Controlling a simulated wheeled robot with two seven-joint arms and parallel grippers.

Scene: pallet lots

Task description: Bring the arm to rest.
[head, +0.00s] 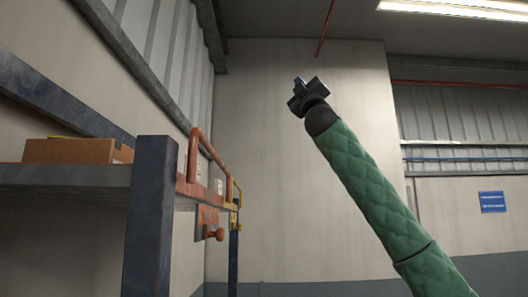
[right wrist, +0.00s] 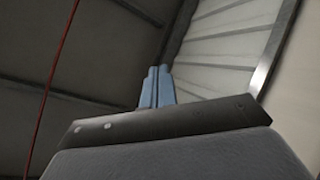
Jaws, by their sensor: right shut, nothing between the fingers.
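My right arm, in a quilted green sleeve, comes in from the lower right of the head view and reaches up to the middle. My right gripper (head: 299,84) is at its top end, raised in the air and pointing up and to the left. In the right wrist view its two blue-grey fingers (right wrist: 156,87) stand side by side, shut with nothing between them. The gripper touches nothing. My left gripper is in neither view.
A metal shelf rack (head: 150,215) stands at the left, with a cardboard box (head: 70,151) on its shelf. An orange rail (head: 208,190) runs along the rack's end. A blue sign (head: 492,202) hangs on the right wall. The air around the gripper is clear.

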